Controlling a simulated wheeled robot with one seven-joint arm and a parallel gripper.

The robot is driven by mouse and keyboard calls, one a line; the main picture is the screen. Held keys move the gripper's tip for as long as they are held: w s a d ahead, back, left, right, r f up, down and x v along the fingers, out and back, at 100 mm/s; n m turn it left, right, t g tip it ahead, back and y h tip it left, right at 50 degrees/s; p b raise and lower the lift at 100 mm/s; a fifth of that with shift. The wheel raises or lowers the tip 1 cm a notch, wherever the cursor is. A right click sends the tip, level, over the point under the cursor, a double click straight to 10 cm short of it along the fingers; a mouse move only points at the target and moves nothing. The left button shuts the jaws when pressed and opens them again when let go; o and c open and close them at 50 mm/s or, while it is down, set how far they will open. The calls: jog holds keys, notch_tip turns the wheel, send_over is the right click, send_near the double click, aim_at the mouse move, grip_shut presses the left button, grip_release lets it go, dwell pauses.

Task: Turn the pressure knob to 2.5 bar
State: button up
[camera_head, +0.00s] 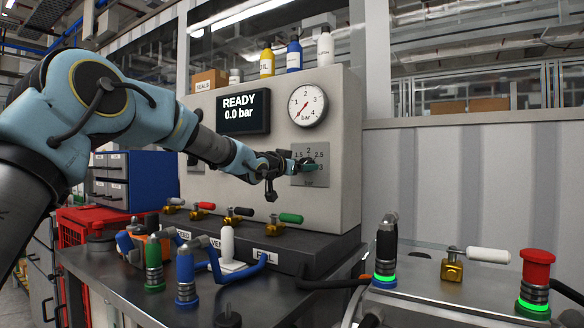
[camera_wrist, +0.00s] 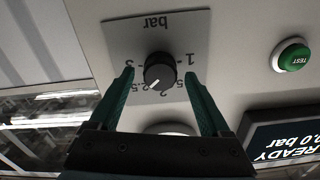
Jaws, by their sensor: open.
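The black pressure knob (camera_wrist: 160,72) sits on a grey scale plate (camera_wrist: 165,33), upside down in the wrist view. Its white pointer mark points down and slightly left in that picture, towards the figures around 2 and 2.5; I cannot read the exact setting. My gripper (camera_wrist: 160,77) is open, with one green finger on each side of the knob and visible gaps between. The display (camera_head: 240,112) reads READY 0.0 bar.
A round gauge (camera_head: 307,105) is above the plate, its red needle pointing lower left. A green TEST button (camera_wrist: 291,56) is right of the knob in the wrist view. Coloured valve levers (camera_head: 290,218) line the ledge below. Hose couplings (camera_head: 186,280) stand on the bench.

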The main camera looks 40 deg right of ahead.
jog(key=b+v, duration=0.1)
jog(key=v, duration=0.8)
jog(key=shift+a, duration=0.3)
jog(key=shift+s, duration=0.1)
